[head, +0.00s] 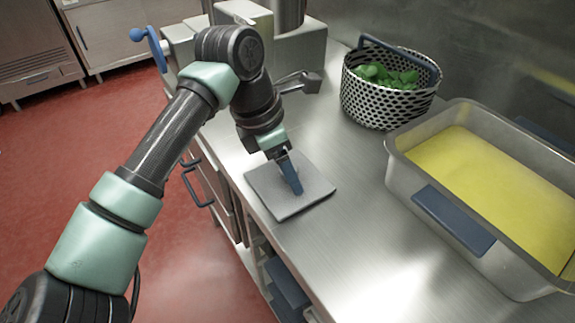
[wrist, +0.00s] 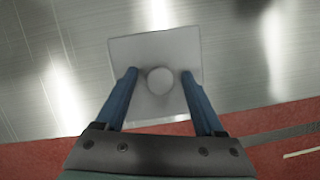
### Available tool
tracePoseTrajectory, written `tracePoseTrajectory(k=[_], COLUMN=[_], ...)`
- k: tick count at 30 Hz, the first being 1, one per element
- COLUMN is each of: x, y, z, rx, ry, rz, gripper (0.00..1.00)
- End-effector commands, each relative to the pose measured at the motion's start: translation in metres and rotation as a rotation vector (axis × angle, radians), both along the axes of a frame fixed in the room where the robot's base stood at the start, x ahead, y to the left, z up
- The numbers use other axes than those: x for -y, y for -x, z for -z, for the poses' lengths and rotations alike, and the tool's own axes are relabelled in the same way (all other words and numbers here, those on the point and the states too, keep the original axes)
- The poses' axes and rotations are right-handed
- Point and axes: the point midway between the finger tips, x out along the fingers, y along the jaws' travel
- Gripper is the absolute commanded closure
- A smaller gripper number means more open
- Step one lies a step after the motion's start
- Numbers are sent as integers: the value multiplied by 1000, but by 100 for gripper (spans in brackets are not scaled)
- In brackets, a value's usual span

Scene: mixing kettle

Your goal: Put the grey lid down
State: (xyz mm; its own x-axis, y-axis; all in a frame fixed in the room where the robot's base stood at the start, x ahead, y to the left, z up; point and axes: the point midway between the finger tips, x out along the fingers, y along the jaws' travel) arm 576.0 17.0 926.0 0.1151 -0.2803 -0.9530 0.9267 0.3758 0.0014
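The grey lid (head: 265,190) is a flat square plate. It appears to lie flat on the steel counter near its front edge. In the wrist view the lid (wrist: 125,50) has a round knob (wrist: 160,80) in its middle. My gripper (head: 296,190) is over the lid, pointing down, with its blue fingers close to the plate. In the wrist view my gripper (wrist: 160,74) is open, with one finger on each side of the knob and a gap on both sides. In the head view the fingers hide the knob.
A checkered basket (head: 385,105) of green leaves stands behind the lid. A steel pan (head: 405,160) of yellow contents with a blue handle stands to the right. The steel counter (head: 350,245) is clear in front of the pan. Red floor (head: 90,140) lies left of the counter.

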Motion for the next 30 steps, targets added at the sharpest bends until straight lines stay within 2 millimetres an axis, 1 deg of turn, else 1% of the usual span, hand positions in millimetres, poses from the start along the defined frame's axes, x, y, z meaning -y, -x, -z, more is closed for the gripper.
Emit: tracePoseTrajectory(k=[6, 10, 14, 21, 24, 27, 30], x=[0, -2, -9, -23, -28, -32, -34], y=[0, 0, 2, 8, 11, 12, 13], z=[-1, -9, -31, -82, -98, -109, -115], rx=[0, 2, 4, 4, 2, 2, 0], ry=[0, -1, -3, -3, -2, -2, 0], rz=[0, -1, -2, -2, -2, -3, -1], gripper=[30, 30, 30, 30, 30, 30, 30])
